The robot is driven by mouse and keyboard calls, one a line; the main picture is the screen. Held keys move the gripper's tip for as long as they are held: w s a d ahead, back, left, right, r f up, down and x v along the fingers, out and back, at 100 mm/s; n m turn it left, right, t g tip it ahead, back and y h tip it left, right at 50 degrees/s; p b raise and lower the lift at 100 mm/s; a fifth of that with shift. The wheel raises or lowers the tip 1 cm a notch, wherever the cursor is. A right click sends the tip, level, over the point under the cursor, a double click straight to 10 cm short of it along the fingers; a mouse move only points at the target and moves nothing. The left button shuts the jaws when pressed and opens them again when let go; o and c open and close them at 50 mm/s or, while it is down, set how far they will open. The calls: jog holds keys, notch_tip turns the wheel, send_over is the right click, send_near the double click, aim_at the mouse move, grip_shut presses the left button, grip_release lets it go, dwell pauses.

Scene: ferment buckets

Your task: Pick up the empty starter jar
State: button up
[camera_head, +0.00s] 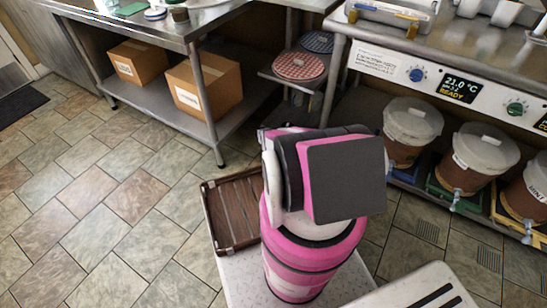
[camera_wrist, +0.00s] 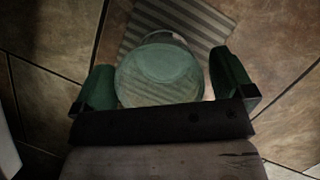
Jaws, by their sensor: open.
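A round, clear greenish glass jar (camera_wrist: 160,72), which looks empty, shows in the wrist view over the tiled floor and a striped grate. My gripper (camera_wrist: 164,75) is open, with one green finger on each side of the jar in the picture. Small gaps show between the fingers and the jar. I cannot tell how deep the jar is between the fingers, or whether they touch it. The near edge of the jar is hidden by the dark gripper bar. In the head view neither the jar nor my gripper shows; my own arm blocks part of that view.
Lidded brown buckets (camera_head: 409,131) with taps stand on coloured crates at the right, under a counter with a control panel (camera_head: 438,82). A steel table (camera_head: 205,18) at the back left has cardboard boxes (camera_head: 203,86) on its lower shelf.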

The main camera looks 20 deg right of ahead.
jog(key=c, duration=1.1)
jog(key=shift+o, duration=0.2)
jog(key=shift+r, duration=0.15)
